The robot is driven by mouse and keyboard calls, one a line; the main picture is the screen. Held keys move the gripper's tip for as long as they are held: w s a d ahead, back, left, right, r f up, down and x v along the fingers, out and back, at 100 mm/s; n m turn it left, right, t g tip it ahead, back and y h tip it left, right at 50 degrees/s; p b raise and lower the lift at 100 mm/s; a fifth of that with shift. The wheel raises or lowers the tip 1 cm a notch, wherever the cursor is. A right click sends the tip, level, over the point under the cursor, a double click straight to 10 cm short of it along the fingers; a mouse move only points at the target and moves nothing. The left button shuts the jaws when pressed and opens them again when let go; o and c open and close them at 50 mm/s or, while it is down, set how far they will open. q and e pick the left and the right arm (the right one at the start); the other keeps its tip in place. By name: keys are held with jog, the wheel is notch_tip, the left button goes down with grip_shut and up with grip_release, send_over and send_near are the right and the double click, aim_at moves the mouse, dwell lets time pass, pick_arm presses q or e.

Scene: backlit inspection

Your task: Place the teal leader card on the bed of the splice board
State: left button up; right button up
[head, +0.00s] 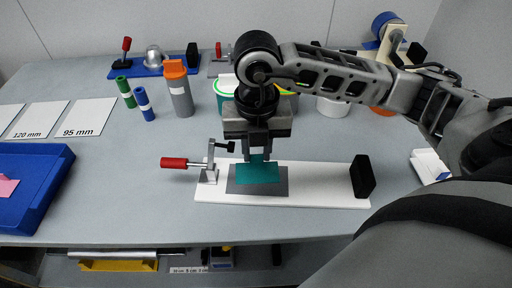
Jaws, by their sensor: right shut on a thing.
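The teal leader card (258,174) is in the jaws of my right gripper (259,153), which points down over the splice board. The card lies over the dark grey bed (238,188) of the white splice board (320,186). I cannot tell whether the card touches the bed or is just above it. A toggle clamp with a red handle (174,163) stands at the board's left end, its arm raised. A black block (362,176) stands at the board's right end. My left gripper is not in view.
A blue tray (60,165) with a pink card (7,187) is at the left. White cards marked 120 mm (38,119) and 95 mm (88,117) lie behind it. An orange-capped grey bottle (180,95) and tubes stand behind the board. The table left of the clamp is clear.

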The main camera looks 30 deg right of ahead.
aim_at(257, 156)
jog(key=w+f, duration=0.1)
jog(key=w+d+f, duration=0.1)
jog(key=shift+d+f+p, duration=0.1)
jog(key=shift+f+p, duration=0.25)
jog(key=shift+f, duration=0.4)
jog(key=shift+f+b, duration=0.3)
jog(key=shift+f, duration=0.05)
jog(key=shift+s+f+b, duration=0.15)
jog(key=shift+f+b, duration=0.2)
jog(key=shift+f, duration=0.05)
jog(key=o, duration=0.5)
jog(key=shift+c, duration=0.2)
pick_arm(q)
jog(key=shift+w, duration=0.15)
